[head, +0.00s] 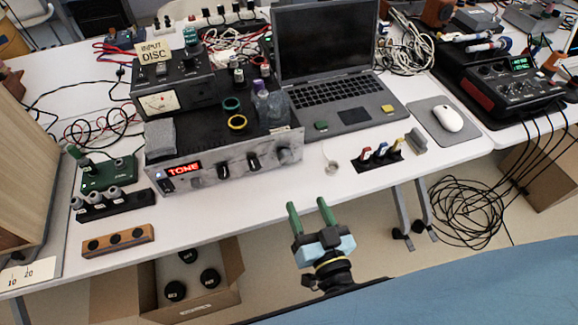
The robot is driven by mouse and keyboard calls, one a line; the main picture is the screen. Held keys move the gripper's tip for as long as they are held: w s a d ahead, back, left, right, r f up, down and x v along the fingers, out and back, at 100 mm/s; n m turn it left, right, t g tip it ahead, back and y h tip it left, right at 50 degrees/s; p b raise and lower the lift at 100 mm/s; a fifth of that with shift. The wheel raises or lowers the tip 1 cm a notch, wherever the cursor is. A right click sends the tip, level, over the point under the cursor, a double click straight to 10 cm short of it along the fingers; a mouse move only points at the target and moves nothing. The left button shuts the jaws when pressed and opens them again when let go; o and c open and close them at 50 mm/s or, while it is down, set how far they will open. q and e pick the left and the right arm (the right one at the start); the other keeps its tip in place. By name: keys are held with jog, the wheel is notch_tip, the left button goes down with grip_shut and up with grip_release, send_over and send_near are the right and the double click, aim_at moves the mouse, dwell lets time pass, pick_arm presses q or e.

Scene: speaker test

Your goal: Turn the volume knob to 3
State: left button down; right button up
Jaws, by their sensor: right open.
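The amplifier (200,177) has a light marbled front panel and stands at the table's front edge. Its red display (185,169) reads "TONE". The front carries black knobs, one in the middle (223,171) and one further right (253,163), and a larger pale knob (284,155) near the right end. I cannot tell which is the volume knob, and any scale numbers are too small to read. My right gripper (308,206) is open and empty, in front of the table edge, below and right of the amplifier, touching nothing. My left gripper is out of view.
Rings, jars and a grey block lie on the amplifier's top. A laptop (335,85) stands behind right, a mouse (449,118) further right. A green box (108,173) and a wooden block with holes (118,241) lie left. The space before the amplifier's front is clear.

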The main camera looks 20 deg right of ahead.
aim_at(287, 160)
jog(key=w+b, duration=0.1)
jog(key=w, duration=1.1)
jog(key=shift+a, duration=0.2)
jog(key=shift+w, duration=0.5)
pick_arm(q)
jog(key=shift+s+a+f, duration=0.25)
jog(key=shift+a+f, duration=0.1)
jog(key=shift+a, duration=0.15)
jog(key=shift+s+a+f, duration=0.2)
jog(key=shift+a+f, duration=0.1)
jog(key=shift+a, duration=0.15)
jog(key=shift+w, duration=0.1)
pick_arm(e)
jog(key=shift+c, duration=0.8)
jog(key=c, duration=0.8)
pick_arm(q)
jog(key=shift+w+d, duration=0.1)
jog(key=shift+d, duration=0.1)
